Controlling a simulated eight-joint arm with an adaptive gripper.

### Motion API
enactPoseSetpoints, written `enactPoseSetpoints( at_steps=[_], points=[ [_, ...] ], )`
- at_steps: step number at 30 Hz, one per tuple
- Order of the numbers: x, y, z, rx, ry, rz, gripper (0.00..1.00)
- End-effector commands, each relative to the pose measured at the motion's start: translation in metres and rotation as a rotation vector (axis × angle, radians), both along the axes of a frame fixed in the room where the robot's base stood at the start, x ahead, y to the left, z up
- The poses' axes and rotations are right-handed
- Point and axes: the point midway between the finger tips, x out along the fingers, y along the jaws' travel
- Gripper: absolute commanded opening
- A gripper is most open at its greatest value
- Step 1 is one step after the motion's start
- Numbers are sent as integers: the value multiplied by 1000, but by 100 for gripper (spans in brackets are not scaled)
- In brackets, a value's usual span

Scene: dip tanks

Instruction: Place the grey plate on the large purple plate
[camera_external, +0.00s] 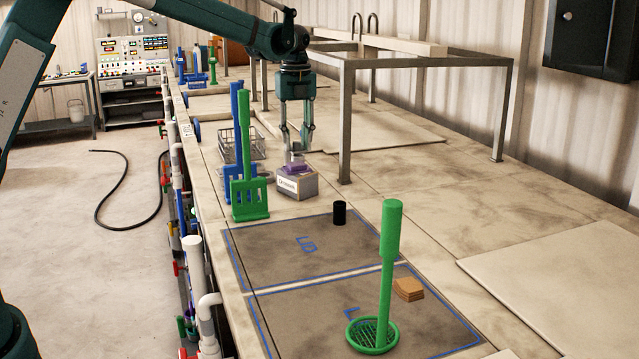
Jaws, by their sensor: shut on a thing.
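My gripper (297,146) points straight down over a small box with a white label (297,184) on the bench. Its fingers are closed on a small pale grey piece, which looks like the grey plate (297,158). A purple piece (296,168) lies on top of the box, right under the fingertips; it looks like the purple plate. The grey and purple pieces are tiny in this view. I cannot tell whether they touch or are apart.
Left of the box stand green (245,165) and blue upright-handled racks, with a wire basket (240,144) behind. A metal frame (345,120) stands close on the right.

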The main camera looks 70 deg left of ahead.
Motion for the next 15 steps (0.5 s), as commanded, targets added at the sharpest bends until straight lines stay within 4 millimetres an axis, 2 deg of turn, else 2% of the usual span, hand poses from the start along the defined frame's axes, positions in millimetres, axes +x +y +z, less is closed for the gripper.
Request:
enactPoseSetpoints(
  at_steps=[11, 15],
  points=[
    [0, 0, -3, 0, 0, 0, 11],
    [0, 0, -12, 0, 0, 0, 11]
  ],
)
